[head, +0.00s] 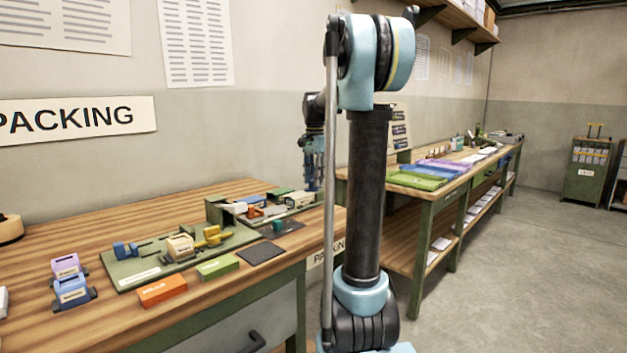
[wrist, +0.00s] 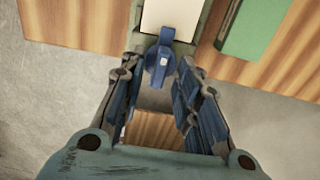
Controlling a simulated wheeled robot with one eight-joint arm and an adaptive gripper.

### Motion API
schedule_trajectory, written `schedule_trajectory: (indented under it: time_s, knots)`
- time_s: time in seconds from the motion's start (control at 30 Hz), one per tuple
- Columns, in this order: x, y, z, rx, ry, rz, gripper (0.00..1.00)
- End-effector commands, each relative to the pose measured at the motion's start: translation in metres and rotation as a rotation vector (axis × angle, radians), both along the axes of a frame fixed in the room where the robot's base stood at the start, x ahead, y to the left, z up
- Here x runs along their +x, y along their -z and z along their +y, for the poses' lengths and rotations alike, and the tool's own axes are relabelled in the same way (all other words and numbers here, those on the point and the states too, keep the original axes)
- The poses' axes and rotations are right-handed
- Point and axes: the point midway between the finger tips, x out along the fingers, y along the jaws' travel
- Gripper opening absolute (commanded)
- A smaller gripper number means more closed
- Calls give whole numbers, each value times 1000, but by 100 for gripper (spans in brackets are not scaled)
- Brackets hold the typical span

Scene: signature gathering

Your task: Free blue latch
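A dark blue latch (wrist: 160,58) shows in the wrist view, at the end of a green fixture with a cream panel (wrist: 172,16). My gripper (wrist: 158,64) is open, with a finger on each side of the latch. A gap shows between the latch and each finger, so it does not appear gripped. In the head view my gripper (head: 314,182) points down beyond the back right part of the packing table. The latch cannot be made out there; my arm hides part of that area.
The packing table (head: 35,330) carries a green board (head: 130,268) with several blocks, an orange block (head: 162,289), a green block (head: 217,267) and a dark pad (head: 261,253). A second bench (head: 430,200) with trays stands behind. Open floor (head: 540,270) lies at right.

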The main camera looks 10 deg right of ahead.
Motion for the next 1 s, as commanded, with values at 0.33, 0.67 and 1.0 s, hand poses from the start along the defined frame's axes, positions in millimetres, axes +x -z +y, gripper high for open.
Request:
schedule_trajectory:
  time_s: [0.33, 0.67, 1.0]
  knots:
    - [0, 2, 0, 0, 0, 0, 23]
    - [0, 2, 2, 0, -3, 0, 0]
    - [1, 2, 3, 1, -91, -2, 0]
